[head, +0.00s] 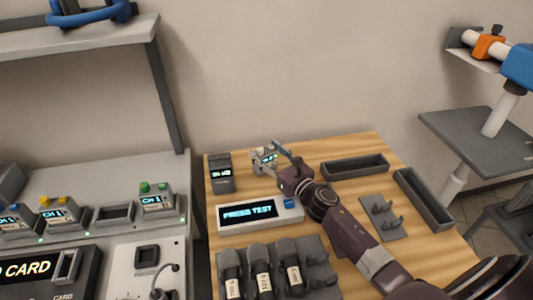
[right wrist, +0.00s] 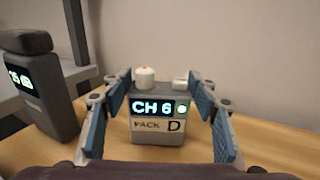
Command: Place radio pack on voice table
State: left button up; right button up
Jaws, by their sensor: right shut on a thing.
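The radio pack (right wrist: 157,138) is a small grey box with a lit "CH 6" screen, a "PACK D" label and a white knob on top. It stands upright between the blue-padded fingers of my right gripper (right wrist: 165,108), which is shut on it. In the head view the pack (head: 262,160) and my right gripper (head: 268,157) are over the back of the wooden table (head: 345,145). The pack's base is at or just above the wood; I cannot tell which. My left gripper is not in view.
A dark handheld unit (head: 220,180) stands left of the pack. A "PRESS TEST" console (head: 228,222), microphones (head: 262,270), dark trays (head: 350,168) and a hook plate (head: 383,222) occupy the table. At left, a grey bench (head: 95,178) holds similar packs (head: 155,202).

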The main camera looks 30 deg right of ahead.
jog(key=shift+r, duration=0.1)
jog(key=o, duration=1.7)
jog(key=shift+r, duration=0.1)
jog(key=s, duration=0.4)
jog(key=s+d, duration=0.1)
jog(key=s, duration=0.7)
jog(key=shift+d, duration=0.35)
